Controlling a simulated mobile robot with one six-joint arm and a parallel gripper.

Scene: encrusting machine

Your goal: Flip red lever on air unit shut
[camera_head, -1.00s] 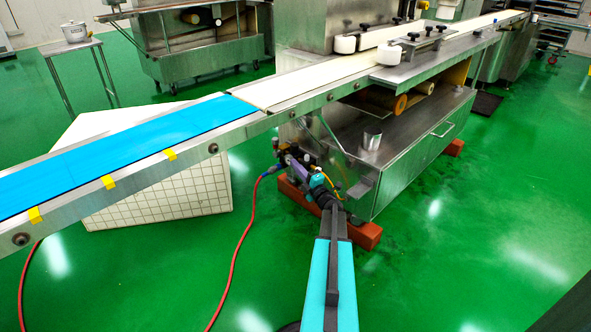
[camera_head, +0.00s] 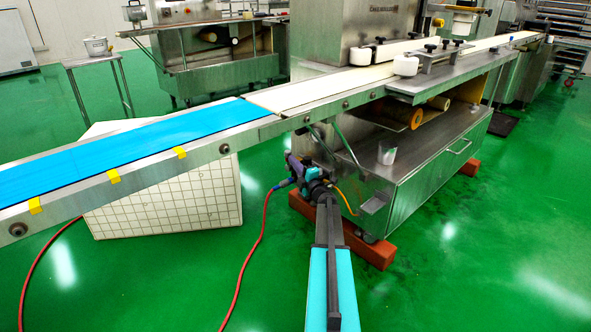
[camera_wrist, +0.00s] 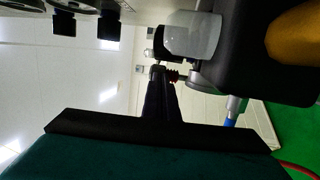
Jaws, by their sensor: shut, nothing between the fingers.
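The air unit (camera_wrist: 212,75) fills the upper right of the wrist view, with a cloudy bowl, dark body and grey round part. A small dark red ribbed piece (camera_wrist: 173,75) shows beside the round part; it may be the red lever, but it is too dark to be sure. My gripper (camera_wrist: 157,72) is shut and empty, its fingertips right by this red piece; I cannot tell if they touch. In the head view my gripper (camera_head: 291,160) is below the conveyor's edge, and my arm mostly hides the air unit.
A red hose (camera_head: 250,250) runs along the floor from a blue fitting (camera_wrist: 231,120). The conveyor (camera_head: 130,148) passes close above. The steel machine cabinet (camera_head: 435,180) and an orange-red block (camera_head: 370,248) are to the right. Green floor is open in front.

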